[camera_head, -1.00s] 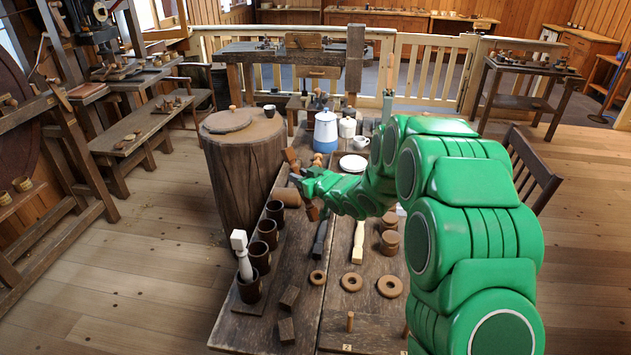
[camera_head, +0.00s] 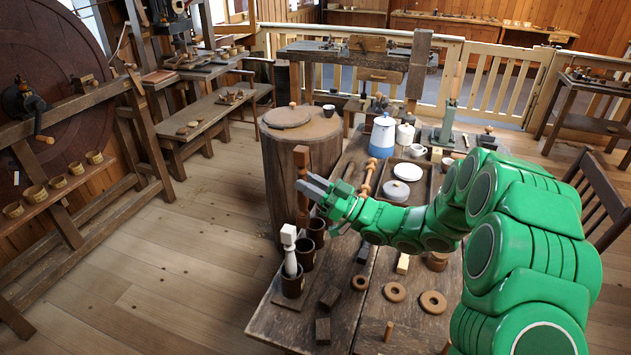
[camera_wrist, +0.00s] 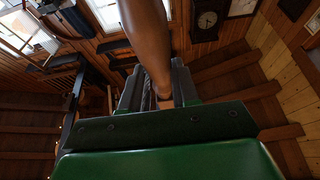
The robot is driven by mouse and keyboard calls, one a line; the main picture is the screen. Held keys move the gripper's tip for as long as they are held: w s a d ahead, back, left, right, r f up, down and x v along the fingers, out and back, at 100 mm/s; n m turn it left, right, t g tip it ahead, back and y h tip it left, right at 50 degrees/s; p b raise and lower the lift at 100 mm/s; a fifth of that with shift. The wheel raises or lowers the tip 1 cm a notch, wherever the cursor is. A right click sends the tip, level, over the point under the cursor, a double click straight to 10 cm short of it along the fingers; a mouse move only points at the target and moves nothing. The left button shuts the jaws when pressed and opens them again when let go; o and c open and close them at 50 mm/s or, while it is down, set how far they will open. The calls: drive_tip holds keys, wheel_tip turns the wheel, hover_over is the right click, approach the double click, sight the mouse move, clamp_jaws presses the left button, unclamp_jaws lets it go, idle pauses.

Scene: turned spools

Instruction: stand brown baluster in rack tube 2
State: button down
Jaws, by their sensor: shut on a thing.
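The brown baluster (camera_head: 302,212) stands about upright in my gripper (camera_head: 313,188), which is shut on its middle. In the wrist view the brown baluster (camera_wrist: 147,35) rises between the jaws (camera_wrist: 158,88). The rack of dark tubes is along the table's left edge, below the gripper. The front tube (camera_head: 292,287) holds a white baluster (camera_head: 289,245) with a square top. The second tube from the front (camera_head: 306,258) and the third (camera_head: 317,232) look empty. The baluster's lower end is near these tubes and appears above them. I cannot read any tube numbers.
Dark blocks (camera_head: 329,297) and wooden rings (camera_head: 395,292) lie on the table's near part. A turned spindle (camera_head: 373,178), a blue-white pot (camera_head: 383,136) and a white plate (camera_head: 408,171) are farther back. A stump table (camera_head: 290,165) stands close behind the rack.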

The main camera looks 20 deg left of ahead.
hover_over(308, 222)
drive_tip(key=shift+w+d+f, duration=0.1)
drive_tip(key=shift+f, duration=1.25)
drive_tip(key=shift+w+d+f, duration=0.1)
drive_tip(key=shift+f, duration=1.25)
drive_tip(key=shift+f, duration=0.7)
drive_tip(key=shift+f, duration=0.25)
drive_tip(key=shift+f, duration=0.25)
drive_tip(key=shift+f, duration=0.75)
drive_tip(key=shift+f, duration=0.45)
drive_tip(key=shift+f, duration=1.35)
